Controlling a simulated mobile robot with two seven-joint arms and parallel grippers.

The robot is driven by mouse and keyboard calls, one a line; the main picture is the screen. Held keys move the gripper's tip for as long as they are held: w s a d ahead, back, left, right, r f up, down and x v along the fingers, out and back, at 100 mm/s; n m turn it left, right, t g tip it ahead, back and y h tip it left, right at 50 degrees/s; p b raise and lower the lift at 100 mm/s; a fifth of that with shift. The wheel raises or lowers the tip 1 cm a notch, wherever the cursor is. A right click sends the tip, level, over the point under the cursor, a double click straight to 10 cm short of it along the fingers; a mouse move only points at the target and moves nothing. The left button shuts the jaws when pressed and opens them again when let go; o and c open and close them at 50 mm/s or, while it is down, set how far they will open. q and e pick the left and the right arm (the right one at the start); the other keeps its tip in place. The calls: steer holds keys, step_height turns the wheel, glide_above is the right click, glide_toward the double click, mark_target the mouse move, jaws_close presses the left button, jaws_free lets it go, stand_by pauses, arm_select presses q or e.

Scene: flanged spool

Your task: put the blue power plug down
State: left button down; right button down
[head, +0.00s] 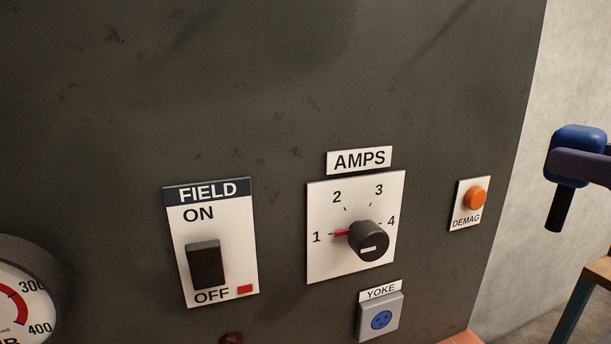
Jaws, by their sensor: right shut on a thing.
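The blue power plug (579,138) is at the right edge of the head view, held in the air with its black cylindrical part (560,208) pointing down. My right gripper (578,166) is shut on it; one dark finger shows across the plug, and the rest of the gripper is cut off by the frame edge. The plug is apart from the panel and from the YOKE socket (381,319), which has a blue face with dark holes and nothing in it. My left gripper is not in view.
A dark panel (270,90) fills most of the view. It carries a FIELD switch (206,264), an AMPS dial (370,241) with its red mark at 1, an orange DEMAG button (475,198) and a gauge (20,300). A wooden-topped stand (603,270) is at lower right, below the plug.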

steer(key=s+a+r+n+g+y+p, duration=0.25)
steer(key=r+p, duration=0.25)
steer(key=r, duration=0.3)
steer(key=s+a+r+n+g+y+p, duration=0.1)
steer(key=s+r+g+y+p, duration=0.15)
steer(key=r+p, duration=0.35)
step_height(320, 180, up, 32)
steer(key=m+t+h+p, duration=0.5)
steer(key=t+h+p, duration=0.1)
steer(key=p, duration=2.8)
steer(key=shift+s+f+h, duration=0.25)
steer(key=shift+s+h, duration=0.1)
steer(key=shift+h, duration=0.05)
steer(key=shift+a, duration=0.1)
